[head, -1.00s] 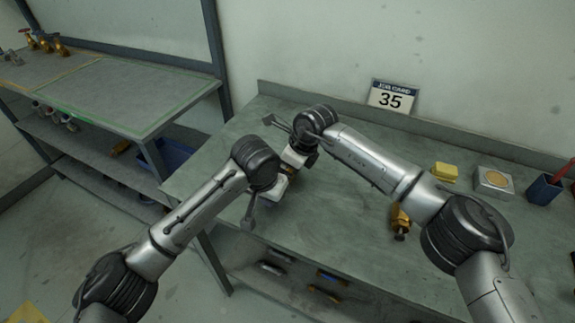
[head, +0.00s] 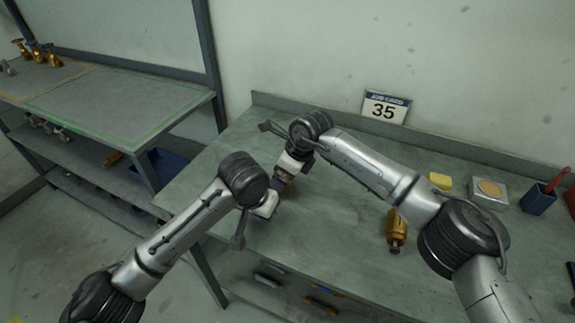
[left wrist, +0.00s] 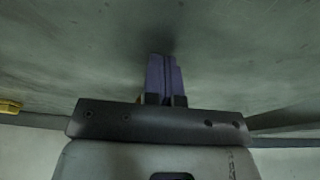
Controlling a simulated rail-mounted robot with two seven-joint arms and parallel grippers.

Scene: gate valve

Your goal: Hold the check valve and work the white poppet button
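A brass valve-like fitting (head: 396,228) with a dark end sits on the bench below my right forearm; I cannot tell whether it is the check valve. No white poppet button can be made out. My left gripper (head: 281,184) is low over the bench, left of centre. In the left wrist view its purple fingers (left wrist: 164,75) lie together with only a thin seam, and nothing shows between them. My right gripper (head: 285,172) is close beside it, pointing down; its fingers are not distinguishable, so anything held there is hidden.
A yellow block (head: 440,181), a grey box with a round tan top (head: 489,191) and a blue cup (head: 540,196) stand at the bench's right. A "35" sign (head: 385,107) is at the back. A side shelf (head: 120,85) holds brass valves. The bench (head: 330,240) is clear in front.

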